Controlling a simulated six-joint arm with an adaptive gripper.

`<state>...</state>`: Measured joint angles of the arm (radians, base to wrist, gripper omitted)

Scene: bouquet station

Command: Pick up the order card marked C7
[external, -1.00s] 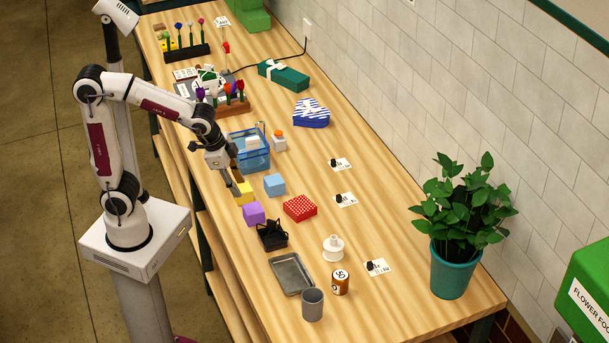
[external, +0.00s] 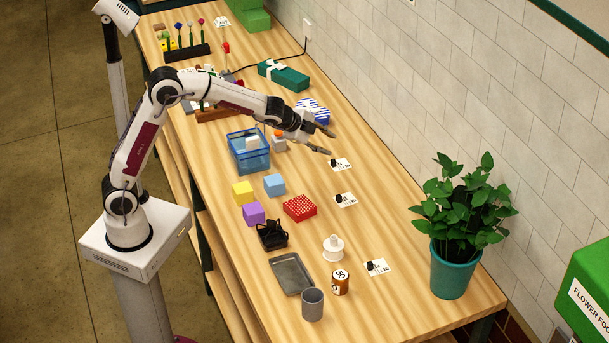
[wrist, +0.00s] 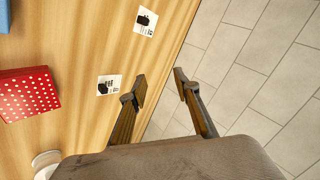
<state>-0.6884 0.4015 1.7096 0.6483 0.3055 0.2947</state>
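Three white cards with small black items on them lie along the wall side of the table: a far card (external: 343,165), a middle card (external: 347,201) and a near card (external: 379,268). Their print is too small to read, so I cannot tell which is C7. Two cards show in the wrist view, an upper one (wrist: 146,23) and a lower one (wrist: 110,85). My gripper (external: 330,143) is open and empty, above the table near the far card. In the wrist view my gripper's spread fingers (wrist: 160,86) are right of the lower card.
A red dotted box (external: 299,208) and a white spool (external: 333,249) stand on the table's middle and near part. A potted plant (external: 452,268) stands at the right. The wall borders the table.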

